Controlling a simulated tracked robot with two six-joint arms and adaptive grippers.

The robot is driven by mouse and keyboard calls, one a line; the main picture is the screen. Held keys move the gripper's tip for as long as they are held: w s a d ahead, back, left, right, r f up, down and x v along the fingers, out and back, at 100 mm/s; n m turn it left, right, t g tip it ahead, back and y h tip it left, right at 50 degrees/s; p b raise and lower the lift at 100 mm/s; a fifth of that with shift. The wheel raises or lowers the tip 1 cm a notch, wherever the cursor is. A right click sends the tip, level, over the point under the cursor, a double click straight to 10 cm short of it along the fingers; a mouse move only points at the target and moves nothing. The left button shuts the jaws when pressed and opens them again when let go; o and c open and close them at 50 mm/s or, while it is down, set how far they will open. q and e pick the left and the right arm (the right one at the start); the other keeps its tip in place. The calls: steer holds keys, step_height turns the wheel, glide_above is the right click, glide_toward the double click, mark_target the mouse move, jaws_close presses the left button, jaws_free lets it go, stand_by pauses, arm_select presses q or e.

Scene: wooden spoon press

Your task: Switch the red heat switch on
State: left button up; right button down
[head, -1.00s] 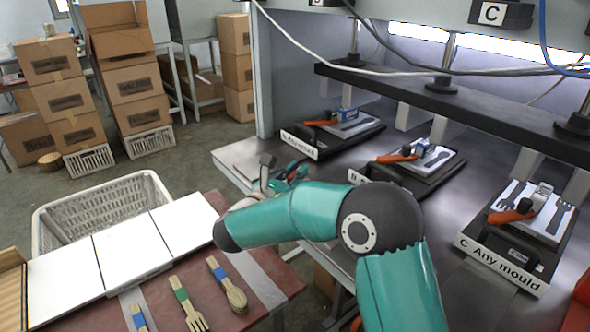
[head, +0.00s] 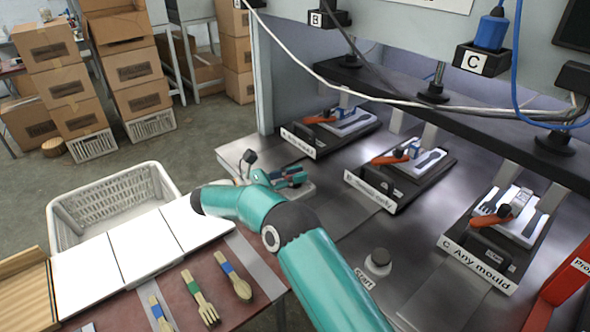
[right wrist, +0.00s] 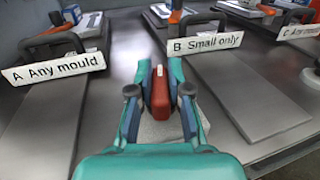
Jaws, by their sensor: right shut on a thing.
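The red switch (right wrist: 160,92) is a small upright red block above a pale grey plate in the right wrist view. My right gripper (right wrist: 160,88) is shut on it, with one teal-and-dark finger on each side. In the head view, my right gripper (head: 289,178) is over the left part of the steel bench, in front of mould station A. The fingers hide most of the switch there, and I cannot tell whether it is on or off. My left gripper is not in view.
Press stations A (head: 300,139), B (head: 369,191) and C (head: 479,264) line the bench. A start button (head: 378,261) stands nearer. Wooden cutlery (head: 200,297) lies on the red table beside white panels (head: 145,245). Cables hang above.

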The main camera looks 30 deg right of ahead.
stand_by(0.4)
steer(key=c, duration=1.1)
jaws_free()
step_height(320, 180, up, 10)
steer(key=shift+f, duration=0.1)
steer(key=shift+w, duration=0.1)
